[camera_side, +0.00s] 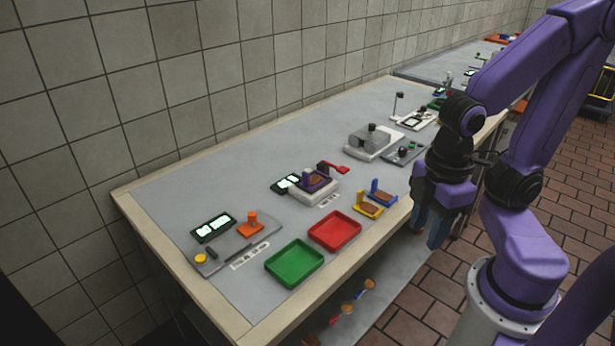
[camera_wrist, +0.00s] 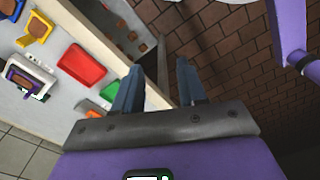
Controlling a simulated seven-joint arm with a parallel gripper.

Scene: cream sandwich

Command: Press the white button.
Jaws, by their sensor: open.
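I cannot clearly make out a white button in either view. The side view shows several small devices on the long grey table, among them a pale box with a dark knob (camera_side: 372,140) and a white-based device (camera_side: 413,120) farther back; any button on them is too small to tell. My gripper (camera_side: 430,238) hangs beyond the table's right edge, fingers pointing down, apart from every device. In the wrist view my gripper (camera_wrist: 160,82) has its two blue-grey fingers spread, with nothing between them.
A green tray (camera_side: 294,263) and a red tray (camera_side: 335,231) lie near the table's front edge. A grey panel (camera_side: 226,250) bears a yellow button (camera_side: 200,258) and an orange part (camera_side: 250,224). A purple-topped device (camera_side: 314,182) stands mid-table. A tiled wall runs behind.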

